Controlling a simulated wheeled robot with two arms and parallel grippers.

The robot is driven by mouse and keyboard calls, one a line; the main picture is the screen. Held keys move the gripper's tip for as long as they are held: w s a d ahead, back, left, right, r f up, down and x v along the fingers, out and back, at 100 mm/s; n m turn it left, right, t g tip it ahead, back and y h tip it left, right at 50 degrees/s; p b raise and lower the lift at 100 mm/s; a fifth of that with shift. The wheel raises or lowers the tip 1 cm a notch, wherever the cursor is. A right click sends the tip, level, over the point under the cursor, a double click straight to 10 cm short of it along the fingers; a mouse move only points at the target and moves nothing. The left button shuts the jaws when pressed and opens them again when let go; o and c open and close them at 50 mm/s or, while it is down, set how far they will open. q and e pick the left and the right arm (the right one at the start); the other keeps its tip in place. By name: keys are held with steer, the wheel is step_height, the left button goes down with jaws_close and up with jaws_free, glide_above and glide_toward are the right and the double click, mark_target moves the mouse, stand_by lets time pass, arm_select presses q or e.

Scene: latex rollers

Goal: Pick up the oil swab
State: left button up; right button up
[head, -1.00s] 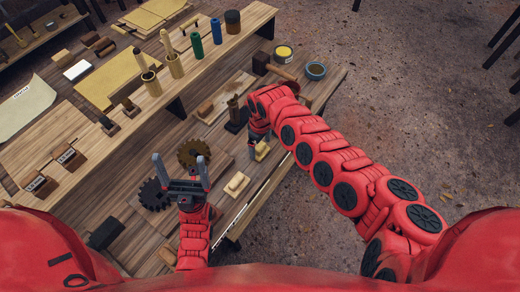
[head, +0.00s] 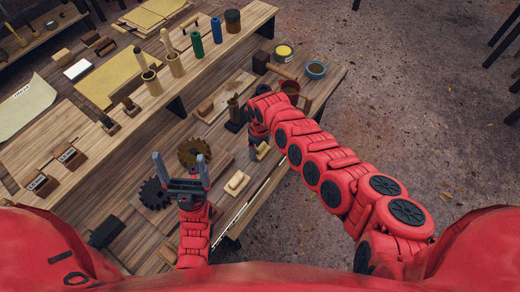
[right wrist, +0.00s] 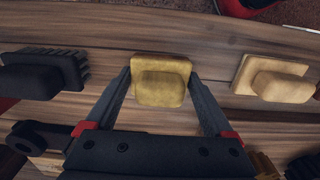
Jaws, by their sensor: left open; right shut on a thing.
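The oil swab, seemingly the darker yellow-brown block with a rounded grip (right wrist: 160,88), is between the fingers of my right gripper (right wrist: 165,85), which is shut on it. In the head view the right gripper (head: 259,145) is low over the front bench, mostly hidden by its own wrist; part of the yellowish swab (head: 263,151) shows there. I cannot tell whether the swab touches the wood. A paler, similar swab (right wrist: 275,82) lies apart to the right in the wrist view and also shows in the head view (head: 237,183). My left gripper (head: 180,170) is open and empty.
A black brush (right wrist: 42,74) lies left of the held swab in the wrist view. Two gears, one brown (head: 194,152) and one dark (head: 154,193), are near my left gripper. A mallet (head: 272,66), a yellow tin (head: 284,52) and a blue-grey bowl (head: 316,70) stand at the bench's far end.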

steer(key=shift+r, duration=0.15)
steer(key=shift+r, duration=0.25)
step_height(320, 180, up, 8)
steer(key=shift+r+b, duration=0.25)
steer(key=shift+b, duration=0.75)
steer(key=shift+r, duration=0.35)
